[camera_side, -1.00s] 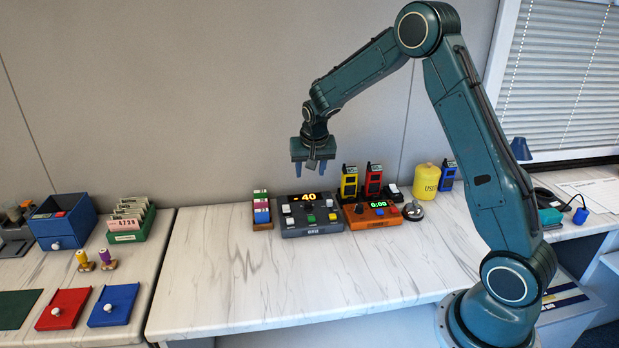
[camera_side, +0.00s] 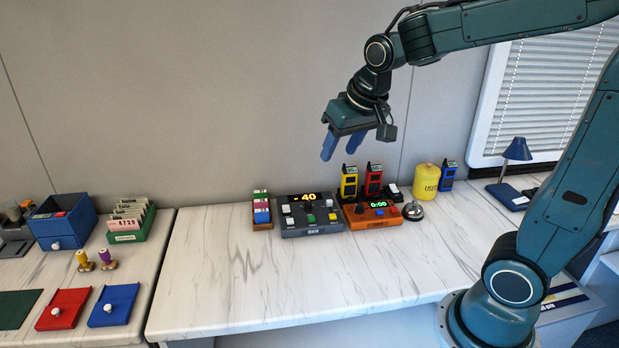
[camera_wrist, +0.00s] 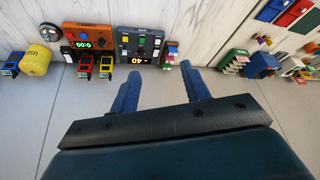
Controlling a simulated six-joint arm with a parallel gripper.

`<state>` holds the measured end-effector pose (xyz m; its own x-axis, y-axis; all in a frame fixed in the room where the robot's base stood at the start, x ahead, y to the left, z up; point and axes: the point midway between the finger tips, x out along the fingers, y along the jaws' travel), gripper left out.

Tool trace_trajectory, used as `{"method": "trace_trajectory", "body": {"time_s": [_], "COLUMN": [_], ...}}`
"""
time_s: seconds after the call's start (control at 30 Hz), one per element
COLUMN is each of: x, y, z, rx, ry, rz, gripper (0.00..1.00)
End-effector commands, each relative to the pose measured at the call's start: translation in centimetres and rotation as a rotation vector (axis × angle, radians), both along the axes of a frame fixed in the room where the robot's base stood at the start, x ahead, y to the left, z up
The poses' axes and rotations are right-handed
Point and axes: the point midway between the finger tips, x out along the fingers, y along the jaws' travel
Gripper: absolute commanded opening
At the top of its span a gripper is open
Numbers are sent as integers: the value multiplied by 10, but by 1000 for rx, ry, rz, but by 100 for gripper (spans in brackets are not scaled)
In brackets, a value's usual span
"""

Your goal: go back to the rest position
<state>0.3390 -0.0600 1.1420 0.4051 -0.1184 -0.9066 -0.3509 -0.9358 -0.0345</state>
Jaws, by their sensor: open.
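My gripper (camera_side: 341,146) hangs in the air above the back of the marble-topped counter, with its two blue fingers apart and nothing between them. It is well above the dark grey button box (camera_side: 310,216) and the orange timer box (camera_side: 374,214), touching neither. In the wrist view the open fingers of my gripper (camera_wrist: 158,84) show with the boxes and the wall beyond them.
Yellow and red handheld devices (camera_side: 349,183), a yellow canister (camera_side: 426,182) and a silver bell (camera_side: 413,210) stand along the back. A blue lamp (camera_side: 517,150) is at right. Blue and green boxes (camera_side: 133,221) stand at left. The front of the counter (camera_side: 270,285) is clear.

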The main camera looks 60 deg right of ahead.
Motion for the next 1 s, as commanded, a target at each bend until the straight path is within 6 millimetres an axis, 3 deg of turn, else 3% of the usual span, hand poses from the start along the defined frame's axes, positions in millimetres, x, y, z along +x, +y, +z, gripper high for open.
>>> {"method": "trace_trajectory", "body": {"time_s": [0.3,0.6,0.8,1.0], "x": [-70,-131,-154,-160], "y": [31,52,58,60], "z": [15,10,4,2], "rx": [-14,-32,-42,-45], "ry": [-25,-43,-49,-50], "rz": [150,287,344,359], "gripper": [47,47,47,47]}}
